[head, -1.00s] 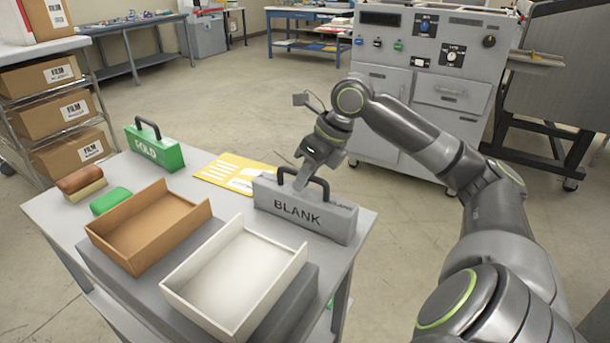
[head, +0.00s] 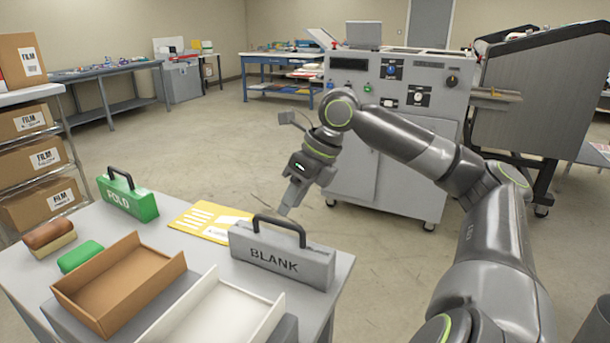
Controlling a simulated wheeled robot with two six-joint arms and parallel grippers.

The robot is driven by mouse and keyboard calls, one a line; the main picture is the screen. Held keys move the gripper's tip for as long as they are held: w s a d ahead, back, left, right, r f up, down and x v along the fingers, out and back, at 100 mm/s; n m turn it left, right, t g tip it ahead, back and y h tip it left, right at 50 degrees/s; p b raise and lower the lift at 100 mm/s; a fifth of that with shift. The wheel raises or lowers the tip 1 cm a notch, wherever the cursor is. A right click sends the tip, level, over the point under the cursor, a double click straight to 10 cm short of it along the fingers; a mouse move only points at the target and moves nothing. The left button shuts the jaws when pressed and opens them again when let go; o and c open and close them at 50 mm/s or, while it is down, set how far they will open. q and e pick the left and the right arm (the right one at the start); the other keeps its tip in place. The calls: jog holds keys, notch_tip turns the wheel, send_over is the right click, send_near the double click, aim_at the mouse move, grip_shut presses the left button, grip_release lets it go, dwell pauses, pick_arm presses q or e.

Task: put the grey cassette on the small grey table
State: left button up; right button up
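The grey cassette (head: 282,260), marked BLANK and with a dark handle on top, stands upright near the right edge of a grey table (head: 335,268). I cannot tell whether this is the small grey table of the task; no other small grey table stands out. My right gripper (head: 285,209) points down just above or behind the cassette's handle. Its fingers are seen edge-on, so I cannot tell whether they are open or shut, and no grasp on the handle shows. My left gripper is not in view.
On the table are a green FOLD cassette (head: 128,198), a yellow sheet (head: 208,222), a brown tray (head: 118,285), a white tray (head: 213,315), a green block (head: 80,257) and a brown-topped brush or block (head: 50,237). A grey machine (head: 395,150) stands behind. Open floor lies between.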

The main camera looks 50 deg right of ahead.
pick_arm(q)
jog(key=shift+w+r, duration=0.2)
pick_arm(e)
jog(key=v, duration=0.5)
jog(key=shift+s+d+r, duration=0.1)
jog(key=shift+r, duration=0.25)
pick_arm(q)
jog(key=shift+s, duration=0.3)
